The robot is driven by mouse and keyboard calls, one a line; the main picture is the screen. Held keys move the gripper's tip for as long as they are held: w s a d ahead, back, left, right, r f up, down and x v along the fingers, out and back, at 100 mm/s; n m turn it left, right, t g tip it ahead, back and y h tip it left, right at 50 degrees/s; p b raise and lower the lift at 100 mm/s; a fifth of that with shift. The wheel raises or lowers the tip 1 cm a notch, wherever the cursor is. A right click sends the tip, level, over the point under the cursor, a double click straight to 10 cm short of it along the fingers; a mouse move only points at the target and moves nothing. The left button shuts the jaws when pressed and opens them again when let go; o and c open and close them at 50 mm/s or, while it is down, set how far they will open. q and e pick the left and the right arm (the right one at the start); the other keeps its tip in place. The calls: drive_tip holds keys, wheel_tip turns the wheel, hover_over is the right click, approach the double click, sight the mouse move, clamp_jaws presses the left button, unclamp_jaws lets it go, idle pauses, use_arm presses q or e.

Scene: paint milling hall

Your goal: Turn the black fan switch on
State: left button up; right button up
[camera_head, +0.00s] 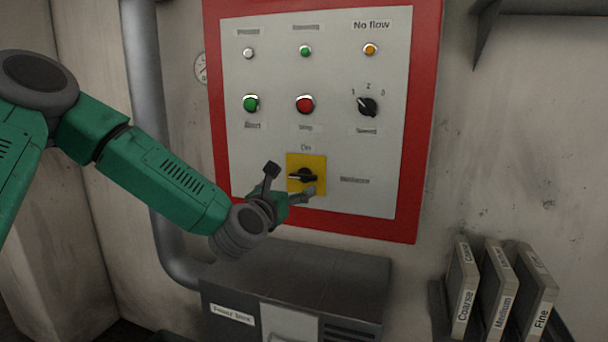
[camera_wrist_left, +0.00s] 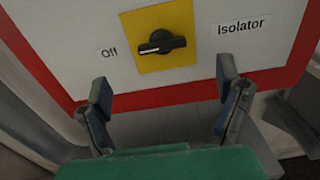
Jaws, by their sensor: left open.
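The black fan switch (camera_head: 303,176) is a rotary knob on a yellow plate (camera_head: 318,161), low on the grey control panel. "On" is printed above the plate. In the left wrist view the knob (camera_wrist_left: 161,42) lies level, with its narrow end towards "Off" on its left; "Isolator" is on the right. My left gripper (camera_head: 291,181) is open in front of the panel, its fingers to either side of the knob in the head view. In the left wrist view the open fingers (camera_wrist_left: 163,74) are below the knob and apart from it. My right gripper is not in view.
A green button (camera_head: 251,103), a red button (camera_head: 305,103) and a black speed selector (camera_head: 368,107) sit above the switch. A dark box (camera_head: 300,270) juts out below the panel. Labelled slabs (camera_head: 499,285) stand at lower right. A pipe (camera_head: 146,80) runs left of the panel.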

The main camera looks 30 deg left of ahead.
sight(301, 177)
use_arm(q)
drive_tip(key=p+x, duration=0.1)
drive_tip(key=x, duration=0.9)
drive_tip(key=shift+w+d+f, duration=0.1)
drive_tip(key=shift+w, duration=0.2)
drive_tip(key=c, duration=1.1)
